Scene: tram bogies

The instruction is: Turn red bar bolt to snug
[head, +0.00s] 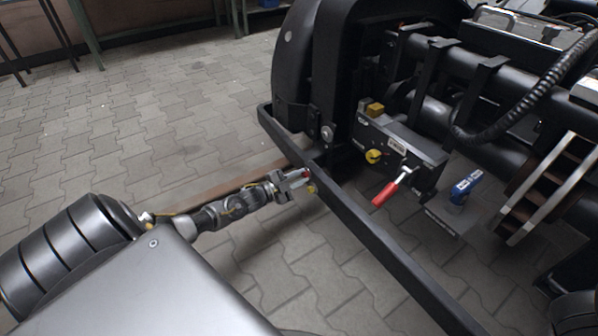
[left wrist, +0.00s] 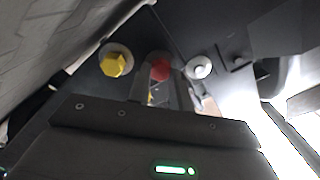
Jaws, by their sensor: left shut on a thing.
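The red bar bolt (head: 306,174) is at the black bar, at the end of my left gripper (head: 298,181), which reaches in from the left. In the left wrist view the red bolt (left wrist: 160,70) shows between a yellow hex bolt (left wrist: 116,63) on the left and a silver bolt (left wrist: 199,67) on the right. My left gripper (left wrist: 160,92) is shut on the red bolt; its fingers are dark and partly hidden. The yellow bolt also shows in the head view (head: 311,189), just below the gripper tip. My right gripper is not in view.
The long black bar (head: 385,246) runs down to the right in front of the bogie. Behind it are a dark box (head: 425,149) with a yellow knob (head: 374,156), a red-handled tool (head: 385,193) and a blue object (head: 465,187). Paved floor (head: 150,110) at left is open.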

